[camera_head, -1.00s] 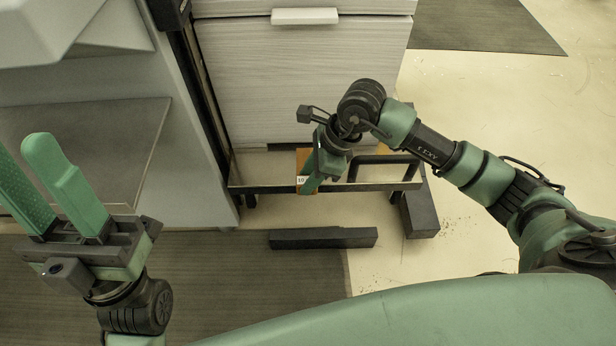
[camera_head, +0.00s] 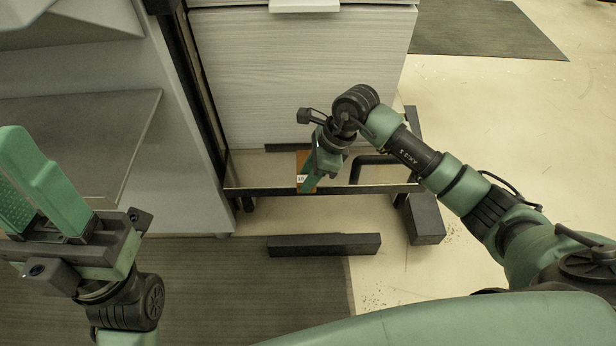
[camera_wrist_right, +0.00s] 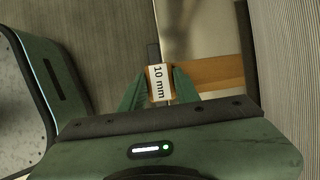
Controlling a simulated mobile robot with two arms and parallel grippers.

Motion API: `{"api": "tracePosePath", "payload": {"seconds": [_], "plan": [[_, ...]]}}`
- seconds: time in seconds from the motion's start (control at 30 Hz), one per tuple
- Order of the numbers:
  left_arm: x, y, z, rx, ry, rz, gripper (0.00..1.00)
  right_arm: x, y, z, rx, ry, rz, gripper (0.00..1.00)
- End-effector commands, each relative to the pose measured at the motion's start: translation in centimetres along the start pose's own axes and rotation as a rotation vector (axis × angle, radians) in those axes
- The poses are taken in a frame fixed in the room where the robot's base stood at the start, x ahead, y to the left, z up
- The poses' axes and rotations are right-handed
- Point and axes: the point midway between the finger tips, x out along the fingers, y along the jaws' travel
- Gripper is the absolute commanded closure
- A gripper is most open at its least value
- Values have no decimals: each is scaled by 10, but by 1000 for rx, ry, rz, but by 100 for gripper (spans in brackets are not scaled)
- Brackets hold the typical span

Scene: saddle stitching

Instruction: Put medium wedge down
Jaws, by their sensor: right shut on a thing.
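The medium wedge (camera_head: 303,158) is an orange-brown piece with a white label at its near end. In the right wrist view the wedge (camera_wrist_right: 215,74) shows as a long brown bar, and its label reads "10 mm". My right gripper (camera_head: 312,180) is shut on the labelled end, and its green fingers (camera_wrist_right: 159,90) press on both sides of it. The wedge is over the low dark frame in front of the pale cabinet; I cannot tell whether it touches anything below. My left gripper (camera_head: 20,185) is at the left edge, empty, with its fingers apart.
The pale wood-grain cabinet (camera_head: 300,80) stands just behind the right gripper. A dark frame bar (camera_head: 250,191) runs below it. Dark blocks lie on the floor in front (camera_head: 322,245) and at the right (camera_head: 426,220). A grey machine (camera_head: 70,140) stands at the left.

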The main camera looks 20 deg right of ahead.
Motion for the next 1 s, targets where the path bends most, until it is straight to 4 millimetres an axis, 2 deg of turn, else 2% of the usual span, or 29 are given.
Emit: {"api": "tracePosePath", "payload": {"seconds": [0.2,0.23,0.3,0.67,0.77,0.83,0.97,1.0], "plan": [[0,0,0,0,5,3,64,3,0,-1,0,0,-1,100],[1,0,0,1,7,3,64,2,0,-1,1,0,-1,60],[1,0,0,0,5,2,64,2,0,-1,1,0,0,47],[5,0,-1,0,8,2,64,-2,0,1,1,-1,0,47],[7,0,-3,-1,2,-2,64,-15,-1,1,1,1,-3,47],[-2,0,-2,-4,-40,-14,64,-29,-1,1,1,2,-3,47],[-2,0,-5,-8,-65,-25,64,-59,-1,2,0,1,-5,47],[3,0,-6,-7,-58,-23,64,-68,-1,1,0,1,-5,47]]}}
